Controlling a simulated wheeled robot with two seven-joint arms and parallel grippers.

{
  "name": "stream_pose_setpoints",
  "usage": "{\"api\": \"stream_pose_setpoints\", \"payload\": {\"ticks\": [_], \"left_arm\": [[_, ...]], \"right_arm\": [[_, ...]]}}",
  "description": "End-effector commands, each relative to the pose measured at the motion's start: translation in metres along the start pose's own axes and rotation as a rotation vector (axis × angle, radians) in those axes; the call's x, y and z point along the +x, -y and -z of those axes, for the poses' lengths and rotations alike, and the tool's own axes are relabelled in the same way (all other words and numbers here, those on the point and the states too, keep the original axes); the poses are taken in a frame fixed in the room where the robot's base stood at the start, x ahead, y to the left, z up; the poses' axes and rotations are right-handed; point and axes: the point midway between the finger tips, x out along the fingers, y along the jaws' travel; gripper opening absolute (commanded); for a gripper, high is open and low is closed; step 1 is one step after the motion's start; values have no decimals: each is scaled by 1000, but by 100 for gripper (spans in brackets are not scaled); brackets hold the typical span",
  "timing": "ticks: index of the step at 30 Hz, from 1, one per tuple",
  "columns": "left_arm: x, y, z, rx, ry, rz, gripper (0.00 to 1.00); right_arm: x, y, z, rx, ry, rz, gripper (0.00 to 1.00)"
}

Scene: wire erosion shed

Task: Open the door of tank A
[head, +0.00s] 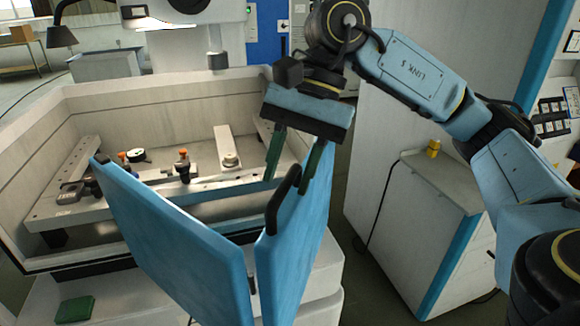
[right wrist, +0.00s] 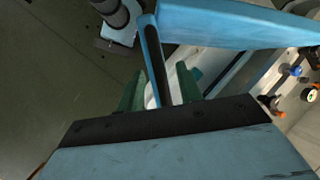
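The tank (head: 150,86) is a pale open-topped basin at the left of the head view. Its blue door shows as two panels meeting at an angle: a left panel (head: 170,235) across the tank front and a right panel (head: 300,250) angled out from it. A black bar handle (head: 283,200) is on the right panel near its top. My right gripper (head: 286,186) is open, its green fingers pointing down on either side of the handle. The right wrist view also shows the handle (right wrist: 156,62) between the fingers; contact cannot be told. My left gripper is not in view.
Inside the tank are a clamp rail (head: 70,205) and several small fixtures with orange tops. A grey cabinet with a ledge (head: 440,180) stands to the right, a small yellow object (head: 433,148) on it. A green cloth-like item (head: 74,309) lies below the tank. Floor shows between tank and cabinet.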

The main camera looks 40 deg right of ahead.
Motion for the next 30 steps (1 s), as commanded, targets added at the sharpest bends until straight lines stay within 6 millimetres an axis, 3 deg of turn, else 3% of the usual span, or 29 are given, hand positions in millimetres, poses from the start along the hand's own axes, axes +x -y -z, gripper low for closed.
{"api": "stream_pose_setpoints", "payload": {"ticks": [6,10,24,30], "left_arm": [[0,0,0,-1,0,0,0],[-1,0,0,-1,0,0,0],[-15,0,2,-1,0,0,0],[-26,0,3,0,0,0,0]], "right_arm": [[-1,0,0,0,-1,0,36],[-14,1,0,0,-2,2,36],[-115,1,-1,0,-1,3,36],[-133,0,-1,1,-1,0,36]]}}
